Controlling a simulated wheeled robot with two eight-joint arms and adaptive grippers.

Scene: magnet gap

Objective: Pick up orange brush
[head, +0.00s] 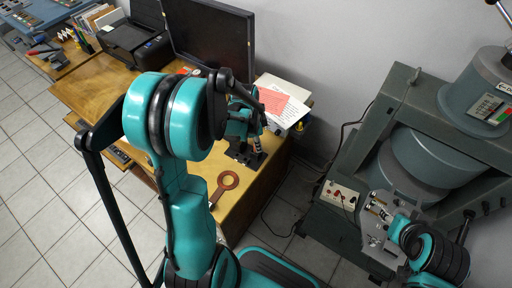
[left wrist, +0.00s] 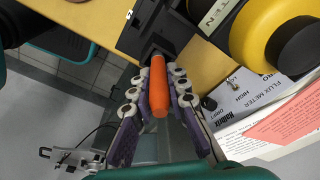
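The orange brush (left wrist: 158,90) shows in the left wrist view as a smooth orange handle pointing toward the camera, its far end at a black stand (left wrist: 150,32). My left gripper (left wrist: 160,82) has its two purple-padded fingers on either side of the handle, very close to it. I cannot tell whether both pads press on it. In the head view my left gripper (head: 246,130) is low over the desk end, partly hidden by my own arm. Any bristles are hidden.
The wooden desk (head: 100,84) holds a monitor (head: 212,38), a printer (head: 135,42) and a brown ring with a handle (head: 227,181). Papers (head: 285,98) and a yellow-and-black object (left wrist: 265,32) are close by. A large magnet machine (head: 420,160) stands at right.

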